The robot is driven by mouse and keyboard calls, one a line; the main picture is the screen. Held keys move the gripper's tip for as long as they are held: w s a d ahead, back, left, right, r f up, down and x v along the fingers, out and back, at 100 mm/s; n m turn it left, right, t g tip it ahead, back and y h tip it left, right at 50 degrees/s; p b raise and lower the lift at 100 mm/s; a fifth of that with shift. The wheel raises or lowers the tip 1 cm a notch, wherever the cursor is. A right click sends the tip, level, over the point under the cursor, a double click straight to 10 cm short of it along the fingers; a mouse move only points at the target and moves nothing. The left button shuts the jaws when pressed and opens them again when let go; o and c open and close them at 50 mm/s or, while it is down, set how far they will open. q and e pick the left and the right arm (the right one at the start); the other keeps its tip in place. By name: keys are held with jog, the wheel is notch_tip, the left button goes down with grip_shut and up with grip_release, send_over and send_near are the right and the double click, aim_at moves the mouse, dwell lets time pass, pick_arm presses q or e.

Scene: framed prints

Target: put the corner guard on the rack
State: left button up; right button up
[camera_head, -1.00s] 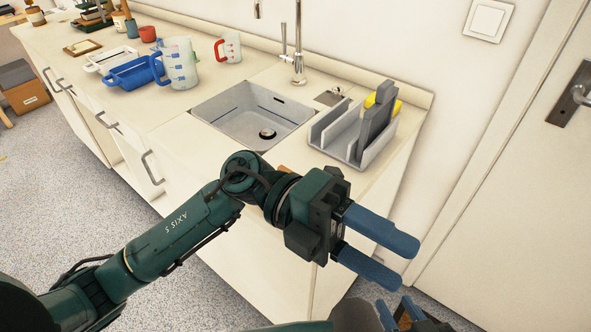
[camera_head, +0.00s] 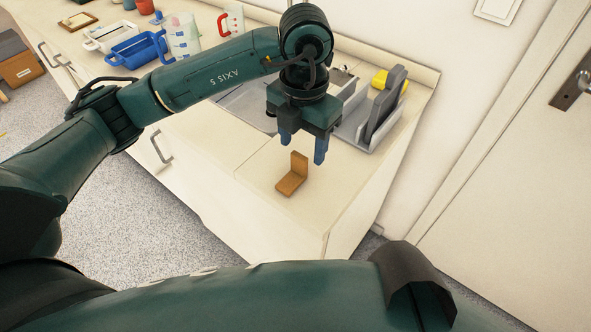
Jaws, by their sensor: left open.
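The corner guard, a brown L-shaped piece (camera_head: 291,184), sits on the counter in front of the sink, with one leg flat and the other upright. My left gripper (camera_head: 303,150) points down with its two blue fingers apart and empty. The grey rack (camera_head: 354,134) stands to the right at the counter's end. It holds a dark grey upright piece (camera_head: 386,101), with something yellow (camera_head: 379,79) behind it. My left gripper and wrist hide part of the rack. My right gripper is out of view.
The sink (camera_head: 249,107) is partly hidden behind my left arm. A blue tray (camera_head: 136,51), a clear jug (camera_head: 183,35) and a red-handled mug (camera_head: 232,19) stand further left. The counter (camera_head: 345,179) is bare around the corner guard. A wall and door are at right.

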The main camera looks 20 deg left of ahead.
aim_at(298, 157)
pick_arm(q)
jog(key=shift+f, duration=0.8)
jog(key=f, duration=0.4)
jog(key=shift+s+a+f+p, duration=0.1)
jog(key=shift+a+p, duration=0.3)
jog(key=shift+f, duration=0.55)
jog(key=shift+c, duration=0.5)
jog(key=shift+r, duration=0.1)
jog(key=c, duration=1)
